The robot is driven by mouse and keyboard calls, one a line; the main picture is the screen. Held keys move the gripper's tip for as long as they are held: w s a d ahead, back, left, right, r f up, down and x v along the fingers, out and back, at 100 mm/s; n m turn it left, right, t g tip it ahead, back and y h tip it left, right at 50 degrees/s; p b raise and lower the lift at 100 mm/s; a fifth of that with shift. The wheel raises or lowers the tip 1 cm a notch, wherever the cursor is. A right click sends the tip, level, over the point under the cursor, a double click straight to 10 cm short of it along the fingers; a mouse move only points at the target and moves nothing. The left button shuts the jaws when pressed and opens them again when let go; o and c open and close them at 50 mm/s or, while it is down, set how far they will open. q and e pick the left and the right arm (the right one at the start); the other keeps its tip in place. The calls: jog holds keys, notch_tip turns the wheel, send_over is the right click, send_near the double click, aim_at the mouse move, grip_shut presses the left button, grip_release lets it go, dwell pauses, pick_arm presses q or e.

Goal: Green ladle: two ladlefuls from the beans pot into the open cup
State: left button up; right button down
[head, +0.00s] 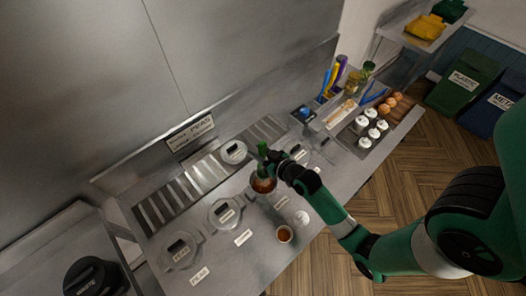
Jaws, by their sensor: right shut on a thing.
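My right gripper (272,162) is shut on the green ladle (263,149), whose handle stands up over an open round pot (263,187) with reddish-brown contents. The ladle's lower end is hidden, so I cannot tell how deep it sits. The label in front of this pot is too small to read. The open cup (285,234), with a brown inside, stands near the counter's front edge, below the pot in the picture. My left gripper is not in view.
Lidded pots (224,213) stand along the counter, with labels in front. A white round item (302,217) is near the open cup. Several white-topped jars (373,133) and brown round items (390,102) are at the right. Green and blue bins stand beyond.

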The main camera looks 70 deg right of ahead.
notch_tip(320, 180, down, 16)
jog(key=b, duration=1.3)
jog(key=shift+r, duration=0.15)
jog(key=shift+d+r, duration=0.1)
jog(key=shift+r, duration=0.05)
notch_tip(320, 180, up, 15)
jog(key=p, duration=1.4)
